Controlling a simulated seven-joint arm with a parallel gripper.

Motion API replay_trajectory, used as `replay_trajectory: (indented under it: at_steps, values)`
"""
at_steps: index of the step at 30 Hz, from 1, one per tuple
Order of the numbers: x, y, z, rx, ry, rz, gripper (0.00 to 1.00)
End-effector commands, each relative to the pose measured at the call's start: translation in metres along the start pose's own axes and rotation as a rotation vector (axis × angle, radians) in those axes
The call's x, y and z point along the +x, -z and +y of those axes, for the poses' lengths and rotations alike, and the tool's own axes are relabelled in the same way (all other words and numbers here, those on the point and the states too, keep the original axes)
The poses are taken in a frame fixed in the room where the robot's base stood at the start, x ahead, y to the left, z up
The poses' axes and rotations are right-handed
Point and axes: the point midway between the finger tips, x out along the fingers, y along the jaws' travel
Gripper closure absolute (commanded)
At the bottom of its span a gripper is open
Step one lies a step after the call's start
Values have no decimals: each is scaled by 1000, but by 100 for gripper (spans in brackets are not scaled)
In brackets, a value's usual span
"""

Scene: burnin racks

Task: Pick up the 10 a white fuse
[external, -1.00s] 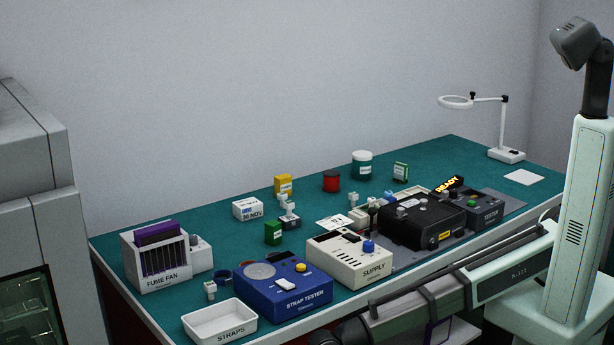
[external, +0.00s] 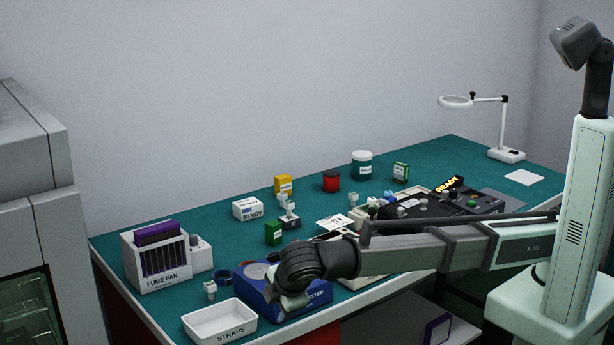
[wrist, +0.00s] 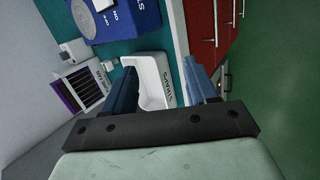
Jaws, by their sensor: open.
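I cannot make out a fuse marked 10 A. Small white pieces stand in several places in the external view: one (external: 210,290) beside the straps tray, one on a small dark stand (external: 290,209), and others (external: 364,202) behind my arm. The piece near the tray also seems to show in the wrist view (wrist: 112,63).
The fume fan (external: 158,262) stands at the left, with the straps tray (external: 211,318) at the front edge. A green box (external: 273,232), white date box (external: 247,209), yellow box (external: 283,184) and red jar (external: 331,181) stand behind. My arm hides much of the supply box.

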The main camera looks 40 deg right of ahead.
Motion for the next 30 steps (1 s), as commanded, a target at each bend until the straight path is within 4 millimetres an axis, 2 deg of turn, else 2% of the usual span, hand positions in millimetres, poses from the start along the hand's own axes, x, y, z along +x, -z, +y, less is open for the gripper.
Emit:
replay_trajectory:
  at_steps: [1,3,8,14,21,25,30]
  values:
    - [-6,6,16,26,3,-9,43]
    - [-8,11,35,52,26,-26,43]
    - [3,20,68,64,108,-45,43]
    - [29,36,116,49,255,-43,43]
    - [67,52,190,21,478,12,43]
    - [81,54,219,10,559,47,43]
    - [89,54,238,3,611,76,43]
